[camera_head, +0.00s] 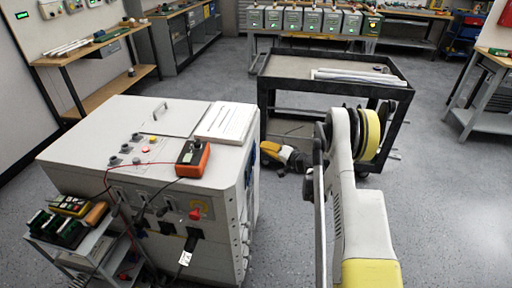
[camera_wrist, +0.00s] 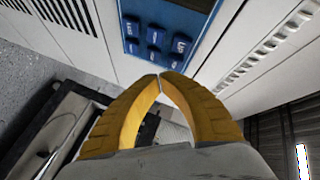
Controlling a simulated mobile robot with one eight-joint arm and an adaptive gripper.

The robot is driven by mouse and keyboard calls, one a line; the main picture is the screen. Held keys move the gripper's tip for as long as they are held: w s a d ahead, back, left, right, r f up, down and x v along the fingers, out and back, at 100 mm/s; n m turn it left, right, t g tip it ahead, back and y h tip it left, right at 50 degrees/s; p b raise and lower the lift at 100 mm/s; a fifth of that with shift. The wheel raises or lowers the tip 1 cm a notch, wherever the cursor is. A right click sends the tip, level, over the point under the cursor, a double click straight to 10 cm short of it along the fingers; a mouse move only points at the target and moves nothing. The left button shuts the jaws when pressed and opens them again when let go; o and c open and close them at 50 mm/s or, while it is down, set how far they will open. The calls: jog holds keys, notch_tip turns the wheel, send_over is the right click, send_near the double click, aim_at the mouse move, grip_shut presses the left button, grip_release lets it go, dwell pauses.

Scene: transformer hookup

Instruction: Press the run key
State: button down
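A blue keypad panel (camera_wrist: 139,12) with several dark blue keys in two rows is on a white cabinet face in the wrist view. In the head view my gripper (camera_head: 267,150) is beside the right side of the white cabinet (camera_head: 90,140), where the panel shows only as a blue sliver.
An orange meter (camera_head: 193,158) with cables sits on the cabinet top beside a white ribbed block (camera_head: 226,122). A dark cart (camera_head: 300,68) stands behind my gripper. A small rack (camera_head: 75,245) is at lower left. The floor at right is clear.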

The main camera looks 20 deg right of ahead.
jog(key=shift+a, duration=0.1)
jog(key=shift+w+a, duration=0.2)
jog(key=shift+a, duration=0.05)
jog(key=shift+w+a, duration=0.25)
jog(key=shift+a, duration=0.1)
dwell(1.0)
jog(key=shift+s+d, duration=0.1)
jog(key=shift+d, duration=0.05)
jog(key=shift+s+d, duration=0.35)
jog(key=shift+d, duration=0.15)
jog(key=shift+s+d, duration=0.7)
jog(key=shift+d, duration=0.35)
jog(key=shift+s+d, duration=0.7)
jog(key=shift+d, duration=0.35)
dwell(0.8)
